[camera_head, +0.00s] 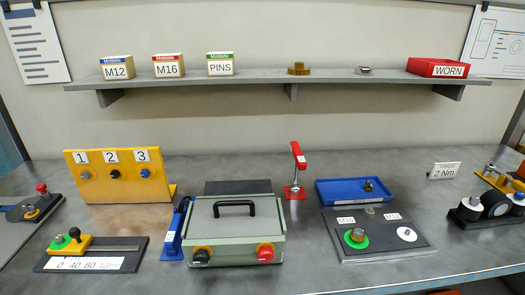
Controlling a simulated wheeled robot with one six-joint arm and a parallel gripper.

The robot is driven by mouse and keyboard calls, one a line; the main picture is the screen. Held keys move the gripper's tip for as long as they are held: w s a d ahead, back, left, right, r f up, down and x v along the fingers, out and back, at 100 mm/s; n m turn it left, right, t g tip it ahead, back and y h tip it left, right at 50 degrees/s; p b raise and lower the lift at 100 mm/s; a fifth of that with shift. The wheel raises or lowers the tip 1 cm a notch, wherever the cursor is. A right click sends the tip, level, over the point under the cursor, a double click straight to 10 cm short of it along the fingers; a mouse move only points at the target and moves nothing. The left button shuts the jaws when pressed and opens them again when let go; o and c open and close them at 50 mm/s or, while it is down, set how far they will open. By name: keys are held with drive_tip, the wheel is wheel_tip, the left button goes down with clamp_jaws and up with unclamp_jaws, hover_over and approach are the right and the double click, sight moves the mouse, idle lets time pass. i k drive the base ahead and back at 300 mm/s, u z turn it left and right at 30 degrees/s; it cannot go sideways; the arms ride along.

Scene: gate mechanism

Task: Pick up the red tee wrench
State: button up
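A red tee wrench (298,152) stands upright near the middle back of the workbench, just right of the grey-green box. Its red crossbar is at the top, with a metal shank below. The shank's lower end meets a small red base (295,192) on the bench; how it sits there is too small to tell. My gripper is not in view.
The grey-green box (232,222) with a black handle stands close left of the wrench. A blue tray (335,196) and dark plate (385,250) lie to its right. A shelf (345,81) runs above and behind. The bench in front of the wrench is clear.

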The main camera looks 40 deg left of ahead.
sight(301, 164)
drive_tip(key=u, duration=0.9)
drive_tip(key=i, duration=0.95)
drive_tip(key=u, duration=0.6)
